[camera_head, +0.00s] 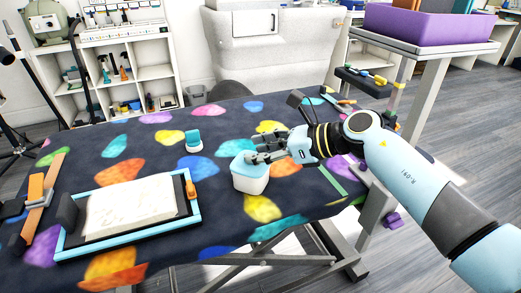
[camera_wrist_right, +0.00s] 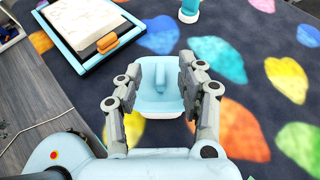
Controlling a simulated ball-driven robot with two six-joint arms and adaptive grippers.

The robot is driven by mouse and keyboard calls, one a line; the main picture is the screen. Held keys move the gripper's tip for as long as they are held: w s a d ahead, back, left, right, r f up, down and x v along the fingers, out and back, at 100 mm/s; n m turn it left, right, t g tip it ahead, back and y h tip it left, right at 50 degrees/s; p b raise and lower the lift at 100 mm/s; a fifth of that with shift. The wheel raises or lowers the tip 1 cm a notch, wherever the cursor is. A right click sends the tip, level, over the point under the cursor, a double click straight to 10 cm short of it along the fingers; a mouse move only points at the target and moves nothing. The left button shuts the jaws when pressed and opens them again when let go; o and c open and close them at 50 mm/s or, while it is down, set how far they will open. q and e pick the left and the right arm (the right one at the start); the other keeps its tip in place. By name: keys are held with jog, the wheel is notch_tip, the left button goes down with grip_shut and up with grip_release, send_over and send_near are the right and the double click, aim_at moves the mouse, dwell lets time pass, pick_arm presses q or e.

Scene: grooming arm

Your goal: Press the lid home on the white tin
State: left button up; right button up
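The white tin (camera_head: 250,183) stands upright on the patterned table, right of the table's middle in the head view. Its light blue lid (camera_head: 244,166) sits on top; I cannot tell whether it is fully seated. My right gripper (camera_head: 256,157) is over the lid, reaching in from the right. In the right wrist view the gripper (camera_wrist_right: 160,72) is open, with its fingers apart on either side of the lid's raised grip (camera_wrist_right: 151,73). The lid (camera_wrist_right: 158,105) hides most of the tin there.
A blue-framed tray (camera_head: 68,243) with a pale sheet lies left of the tin. A small blue and white container (camera_head: 193,141) stands behind it. An orange-brown strip (camera_head: 43,200) lies at the far left. The dark table cloth (camera_head: 225,225) is clear in front.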

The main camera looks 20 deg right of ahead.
jog(key=shift+s+d, duration=0.1)
jog(key=shift+d, duration=0.05)
jog(key=v, duration=1.1)
jog(key=shift+s+d, duration=0.15)
jog(key=shift+s, duration=0.1)
jog(key=shift+r, duration=0.15)
